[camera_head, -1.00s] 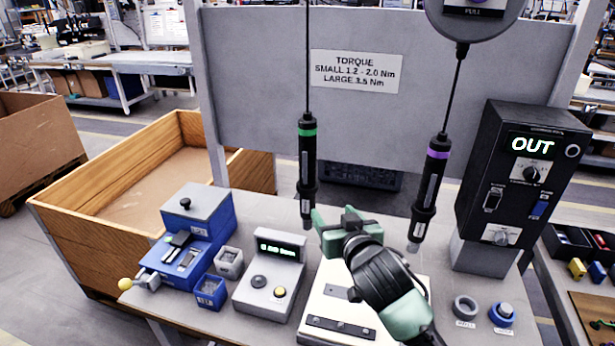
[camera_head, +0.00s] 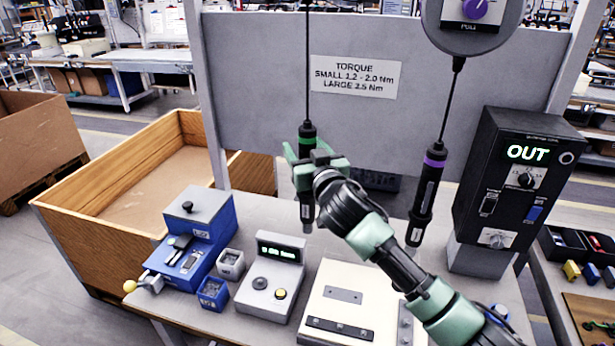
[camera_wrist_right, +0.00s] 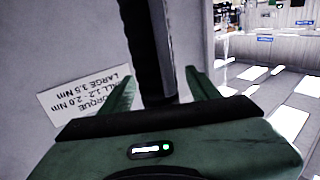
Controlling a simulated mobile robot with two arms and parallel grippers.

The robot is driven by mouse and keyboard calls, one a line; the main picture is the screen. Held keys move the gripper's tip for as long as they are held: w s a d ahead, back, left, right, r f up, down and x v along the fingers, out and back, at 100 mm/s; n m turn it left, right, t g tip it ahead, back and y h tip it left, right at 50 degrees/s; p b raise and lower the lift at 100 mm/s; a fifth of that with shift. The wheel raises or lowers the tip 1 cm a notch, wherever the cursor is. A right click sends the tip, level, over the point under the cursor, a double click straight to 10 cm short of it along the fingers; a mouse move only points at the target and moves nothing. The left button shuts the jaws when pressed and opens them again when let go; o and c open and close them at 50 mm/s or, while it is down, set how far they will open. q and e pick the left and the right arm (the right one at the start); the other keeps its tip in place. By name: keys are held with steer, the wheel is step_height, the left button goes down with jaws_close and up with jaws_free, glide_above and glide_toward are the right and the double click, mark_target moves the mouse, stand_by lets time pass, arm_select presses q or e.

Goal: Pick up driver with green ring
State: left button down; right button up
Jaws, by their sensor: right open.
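The driver with the green ring (camera_head: 307,140) hangs upright on its cable in the head view. My right gripper (camera_head: 292,158) is at its upper body, just below the green ring, and covers part of it. In the right wrist view, the dark driver body (camera_wrist_right: 148,50) stands between the two green fingers of my right gripper (camera_wrist_right: 155,90), which are open around it. The green ring does not show in the wrist view. A second driver, with a purple ring (camera_head: 430,180), hangs to the right, apart from the gripper. My left gripper is not in view.
A grey panel with a torque sign (camera_head: 356,75) stands behind. On the table are a blue fixture (camera_head: 200,225), a grey counter box (camera_head: 270,275), a pale plate (camera_head: 345,300) and a black controller reading OUT (camera_head: 510,190). A balancer reel (camera_head: 472,25) hangs at the top.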

steer(key=shift+w+a+f, duration=0.15)
steer(key=shift+w+a, duration=0.05)
steer(key=shift+w, duration=0.5)
steer(key=shift+c, duration=0.3)
jaws_close()
stand_by(0.6)
steer(key=shift+r, duration=0.2)
